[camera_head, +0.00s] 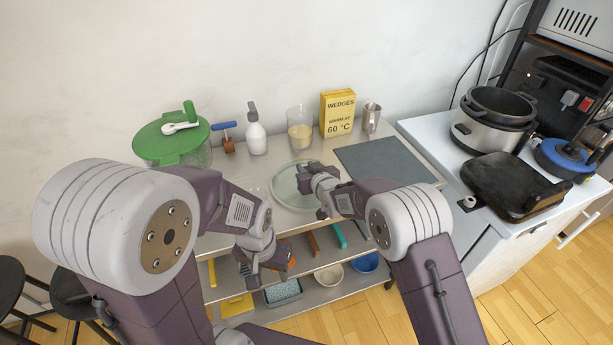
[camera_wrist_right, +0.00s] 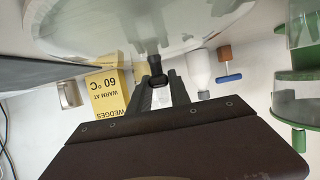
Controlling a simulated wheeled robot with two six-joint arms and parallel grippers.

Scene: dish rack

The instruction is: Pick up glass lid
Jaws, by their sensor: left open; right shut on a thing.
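The round glass lid (camera_head: 284,187) is in the head view, over the steel table top in front of the back-row items. In the right wrist view the clear lid (camera_wrist_right: 90,28) fills the top, with its dark knob (camera_wrist_right: 155,68) between my fingertips. My right gripper (camera_head: 303,177) is shut on the lid at the knob; it also shows in the right wrist view (camera_wrist_right: 156,82). I cannot tell how high the lid is above the table. My left gripper (camera_head: 250,272) is open and empty, low in front of the table near the shelf level.
Behind the lid stand a green-lidded container (camera_head: 172,140), a white bottle (camera_head: 256,137), a glass with yellowish contents (camera_head: 300,130), a yellow box (camera_head: 337,112) and a metal cup (camera_head: 371,118). A dark board (camera_head: 385,162) lies to the right. Lower shelves hold bowls (camera_head: 329,275).

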